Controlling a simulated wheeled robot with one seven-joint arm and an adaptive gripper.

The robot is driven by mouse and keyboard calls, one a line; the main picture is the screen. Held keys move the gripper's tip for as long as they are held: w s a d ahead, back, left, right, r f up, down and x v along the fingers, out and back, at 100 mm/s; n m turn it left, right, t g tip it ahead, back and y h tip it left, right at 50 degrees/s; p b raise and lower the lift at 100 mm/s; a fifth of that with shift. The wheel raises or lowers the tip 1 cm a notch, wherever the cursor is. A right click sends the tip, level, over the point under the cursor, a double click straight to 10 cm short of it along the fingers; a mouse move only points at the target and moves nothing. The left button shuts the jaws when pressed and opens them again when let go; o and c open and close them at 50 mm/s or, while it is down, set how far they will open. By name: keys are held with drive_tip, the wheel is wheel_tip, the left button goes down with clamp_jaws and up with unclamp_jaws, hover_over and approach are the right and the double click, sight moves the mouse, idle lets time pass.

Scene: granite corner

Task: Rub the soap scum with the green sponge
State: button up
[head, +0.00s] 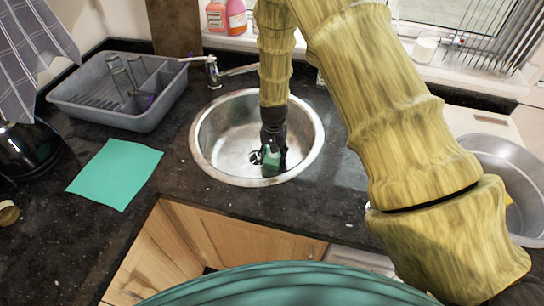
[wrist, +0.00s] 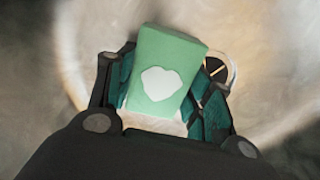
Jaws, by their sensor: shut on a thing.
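My gripper (head: 272,146) reaches down into the round steel sink (head: 203,140) and is shut on the green sponge (head: 270,161). The wrist view shows the sponge (wrist: 179,53) between the two dark fingers, with a pale blotch on its face. The sponge is low in the bowl, close to the drain (wrist: 217,70); I cannot tell whether it touches the bottom. No soap scum stands out clearly from the bowl's pale, shiny surface, and my gripper and the sponge hide part of it.
A tap (head: 213,72) stands behind the sink's left side. A grey dish rack (head: 75,104) and a green cloth (head: 116,174) lie to the left. A metal bowl (head: 490,150) stands at the right. Bottles (head: 235,17) line the sill. The counter between cloth and sink is clear.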

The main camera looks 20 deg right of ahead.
sight(293, 165)
drive_tip(key=shift+s+d+r+p, duration=0.1)
drive_tip(key=shift+s+d+p, duration=0.05)
drive_tip(key=shift+s+d, duration=0.45)
drive_tip(key=shift+s+d+r+p, duration=0.15)
drive_tip(key=shift+s+d, duration=0.2)
drive_tip(key=shift+d, duration=0.4)
drive_tip(key=shift+s+d+f, duration=0.15)
drive_tip(key=shift+s+d, duration=0.45)
drive_tip(key=shift+d, duration=0.25)
drive_tip(key=shift+s+d+f, duration=0.15)
drive_tip(key=shift+s+d, duration=0.4)
drive_tip(key=shift+d, duration=0.25)
drive_tip(key=shift+r+p, duration=0.1)
drive_tip(key=shift+p, duration=0.2)
drive_tip(key=shift+r+p, duration=1.75)
drive_tip(key=shift+r, duration=1.15)
drive_tip(key=shift+r+p, duration=1.05)
drive_tip(key=shift+r, duration=0.5)
